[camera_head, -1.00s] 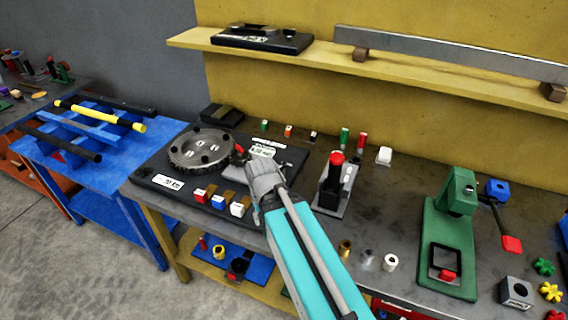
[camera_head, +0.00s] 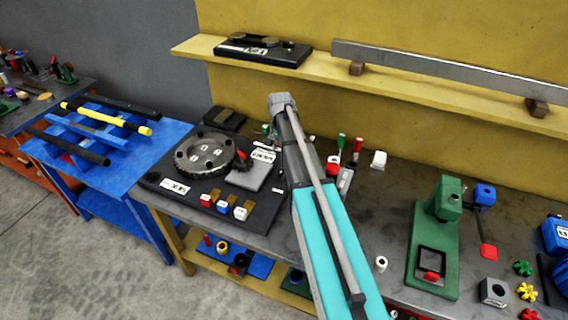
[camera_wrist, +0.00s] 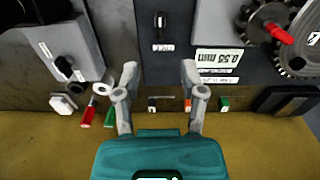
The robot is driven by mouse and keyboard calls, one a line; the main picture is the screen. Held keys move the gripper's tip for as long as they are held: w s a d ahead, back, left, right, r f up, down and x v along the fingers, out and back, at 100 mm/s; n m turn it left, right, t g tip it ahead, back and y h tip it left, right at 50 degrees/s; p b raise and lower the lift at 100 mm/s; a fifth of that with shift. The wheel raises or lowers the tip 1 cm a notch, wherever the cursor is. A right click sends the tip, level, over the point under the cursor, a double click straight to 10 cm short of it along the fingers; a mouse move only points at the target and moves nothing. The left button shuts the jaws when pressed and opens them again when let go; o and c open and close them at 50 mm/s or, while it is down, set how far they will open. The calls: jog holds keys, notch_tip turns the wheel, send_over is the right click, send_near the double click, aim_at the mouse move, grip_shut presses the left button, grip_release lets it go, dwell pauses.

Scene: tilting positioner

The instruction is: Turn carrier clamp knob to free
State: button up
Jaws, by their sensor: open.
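A black base plate (camera_head: 175,187) on the bench carries a toothed round disc (camera_head: 207,153). A red-tipped handle (camera_head: 240,154) sits beside the disc; it also shows in the wrist view (camera_wrist: 278,33). In the wrist view a small black knob (camera_wrist: 160,20) stands on the dark plate above a small label, too small to read. I cannot tell for sure which is the carrier clamp knob. My gripper (camera_wrist: 160,78) is open and empty, its fingers apart and clear of both knob and handle. In the head view the fingertips are hidden.
Red, blue and white blocks (camera_head: 223,208) line the plate's front. Small green, red and white pieces stand at the back. A fixture with a red top (camera_head: 333,163) is right of the plate, partly behind my arm. A green press (camera_head: 438,240) stands farther right. A yellow shelf (camera_head: 330,75) overhangs behind.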

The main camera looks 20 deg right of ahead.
aim_at(282, 170)
jog(key=shift+w+d+r+m, duration=0.25)
jog(key=shift+w+d+m, duration=0.05)
jog(key=shift+w+d, duration=0.25)
jog(key=shift+f, duration=0.2)
notch_tip(282, 170, down, 13)
jog(key=b, duration=1.3)
jog(key=shift+f+b, duration=0.2)
jog(key=shift+b, duration=0.15)
